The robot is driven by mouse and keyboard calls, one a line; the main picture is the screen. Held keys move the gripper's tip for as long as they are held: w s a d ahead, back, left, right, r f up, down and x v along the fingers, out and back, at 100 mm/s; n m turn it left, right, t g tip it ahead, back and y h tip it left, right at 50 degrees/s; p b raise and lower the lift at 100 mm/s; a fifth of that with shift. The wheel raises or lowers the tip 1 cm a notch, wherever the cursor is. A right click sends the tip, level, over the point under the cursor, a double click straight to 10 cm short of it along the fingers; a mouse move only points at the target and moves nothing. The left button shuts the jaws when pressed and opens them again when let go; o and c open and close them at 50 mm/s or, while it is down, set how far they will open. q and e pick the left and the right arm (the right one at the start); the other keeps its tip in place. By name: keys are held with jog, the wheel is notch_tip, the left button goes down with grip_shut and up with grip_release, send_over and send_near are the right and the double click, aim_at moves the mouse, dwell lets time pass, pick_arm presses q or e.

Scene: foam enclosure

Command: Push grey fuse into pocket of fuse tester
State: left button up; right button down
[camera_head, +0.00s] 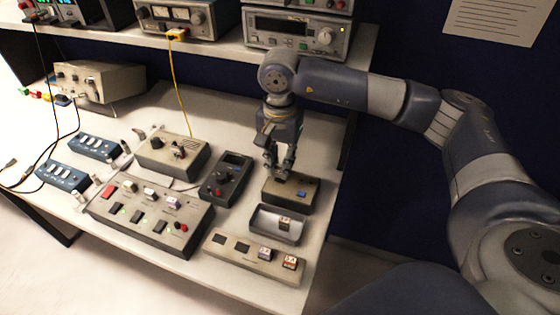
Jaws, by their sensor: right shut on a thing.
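My right gripper (281,174) points down from the upper middle. Its fingers are close together over the left part of a small beige box with a blue button, which looks like the fuse tester (299,205). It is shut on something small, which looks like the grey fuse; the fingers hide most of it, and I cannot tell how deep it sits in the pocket. My left gripper is not in view.
A grey tray (263,226) with one small block stands in front of the tester. A long beige holder (222,256) with square slots and two coloured blocks lies nearer. A dark handheld meter (225,180) and a switch panel (150,216) stand to the left. The shelf overhangs behind.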

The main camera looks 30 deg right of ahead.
aim_at(280, 165)
jog(key=shift+b, duration=0.85)
dwell(1.2)
jog(key=shift+f, duration=0.2)
jog(key=shift+f+b, duration=0.3)
jog(key=shift+b, duration=0.25)
jog(key=shift+f+b, duration=1.15)
jog(key=c, duration=1.4)
grip_release()
jog(key=shift+r, duration=0.15)
notch_tip(280, 165, up, 12)
jog(key=shift+f, duration=0.1)
